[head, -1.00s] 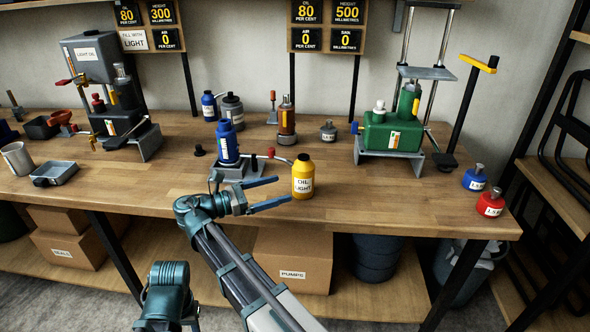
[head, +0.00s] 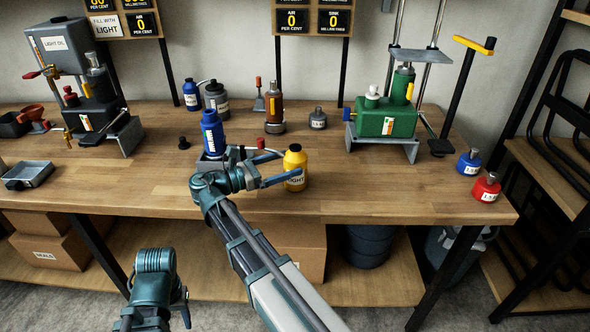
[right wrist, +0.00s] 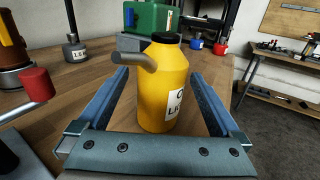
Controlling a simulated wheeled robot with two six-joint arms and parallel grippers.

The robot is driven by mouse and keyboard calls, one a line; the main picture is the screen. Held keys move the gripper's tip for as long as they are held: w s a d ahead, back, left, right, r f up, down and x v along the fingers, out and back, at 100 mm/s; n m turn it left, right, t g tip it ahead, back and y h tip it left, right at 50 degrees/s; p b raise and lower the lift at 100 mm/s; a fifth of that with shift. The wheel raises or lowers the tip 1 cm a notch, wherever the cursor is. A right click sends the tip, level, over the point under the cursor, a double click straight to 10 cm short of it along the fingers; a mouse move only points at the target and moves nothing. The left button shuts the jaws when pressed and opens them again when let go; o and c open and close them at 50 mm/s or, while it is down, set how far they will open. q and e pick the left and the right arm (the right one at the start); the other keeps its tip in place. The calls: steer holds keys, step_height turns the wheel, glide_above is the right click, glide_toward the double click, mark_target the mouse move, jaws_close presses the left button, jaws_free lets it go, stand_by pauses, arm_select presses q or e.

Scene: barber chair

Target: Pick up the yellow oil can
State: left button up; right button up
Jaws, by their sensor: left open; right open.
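The yellow oil can (head: 295,160) stands upright on the workbench, with a black cap, a grey spout and a white label. My right gripper (head: 288,165) reaches in from the left with its jaws open, one finger on each side of the can. In the right wrist view the can (right wrist: 163,92) stands between the two blue fingers (right wrist: 160,78), with a visible gap on both sides. My left gripper (head: 158,312) is low in the head view, in front of the bench and away from the can; its fingers show only in part.
A blue bottle (head: 212,132) on a grey stand is just left of the can. A brown bottle (head: 275,108) and a grey bottle (head: 317,119) stand behind. A green machine (head: 385,120) is at the back right. The wooden bench top (head: 385,178) is clear right of the can.

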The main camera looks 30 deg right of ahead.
mark_target(304, 160)
steer(key=shift+d, duration=0.5)
steer(key=d, duration=0.5)
steer(key=shift+s+d+f+b, duration=0.1)
steer(key=shift+s+f+b, duration=0.15)
steer(key=shift+b, duration=0.05)
steer(key=shift+c, duration=0.2)
jaws_close()
